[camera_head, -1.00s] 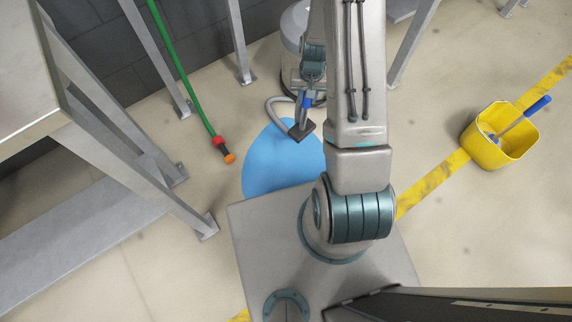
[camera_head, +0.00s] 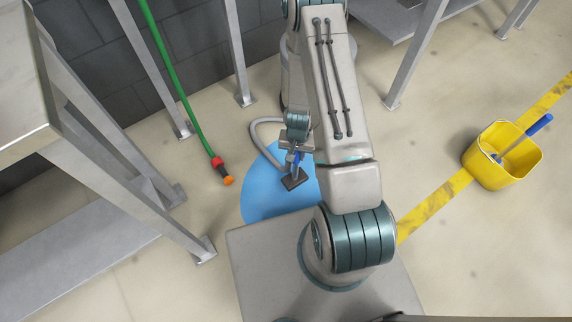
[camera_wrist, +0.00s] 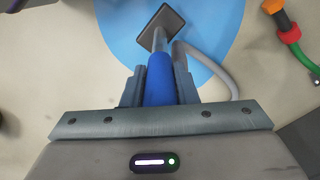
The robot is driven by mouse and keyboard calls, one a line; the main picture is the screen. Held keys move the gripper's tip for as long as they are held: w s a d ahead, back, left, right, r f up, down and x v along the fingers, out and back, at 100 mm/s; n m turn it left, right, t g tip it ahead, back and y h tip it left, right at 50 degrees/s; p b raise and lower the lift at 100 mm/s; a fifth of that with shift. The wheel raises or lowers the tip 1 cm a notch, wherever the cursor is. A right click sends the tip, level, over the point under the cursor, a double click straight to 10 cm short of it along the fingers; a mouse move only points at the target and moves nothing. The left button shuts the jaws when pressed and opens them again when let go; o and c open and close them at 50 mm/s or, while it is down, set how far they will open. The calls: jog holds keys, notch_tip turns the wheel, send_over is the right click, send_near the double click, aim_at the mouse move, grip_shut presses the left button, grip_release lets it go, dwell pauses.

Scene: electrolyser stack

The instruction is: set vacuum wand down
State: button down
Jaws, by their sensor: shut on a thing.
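The vacuum wand has a blue grip (camera_wrist: 160,82), a grey tube and a flat dark square head (camera_wrist: 160,27). In the wrist view my gripper (camera_wrist: 160,88) is shut on the blue grip, one finger on each side. In the head view my gripper (camera_head: 297,155) is left of my forearm, and the wand head (camera_head: 294,179) is over the blue patch (camera_head: 262,190) on the floor. I cannot tell whether the head touches the floor. A grey hose (camera_head: 256,130) runs from the wand towards a pale canister (camera_head: 291,75), mostly hidden behind my arm.
A green hose (camera_head: 176,85) with a red and orange nozzle (camera_head: 223,172) hangs to the left. Metal stand legs (camera_head: 240,60) stand behind. A yellow bucket (camera_head: 490,170) with a blue-handled brush is at right.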

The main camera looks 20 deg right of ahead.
aim_at(296, 165)
jog(key=w+a+f+b, duration=0.1)
jog(key=a+f+b, duration=0.1)
jog(key=f, duration=0.4)
jog(key=shift+a+b, duration=0.3)
jog(key=shift+a, duration=0.3)
jog(key=shift+f, duration=0.1)
jog(key=c, duration=1.1)
grip_release()
jog(key=shift+c, duration=0.2)
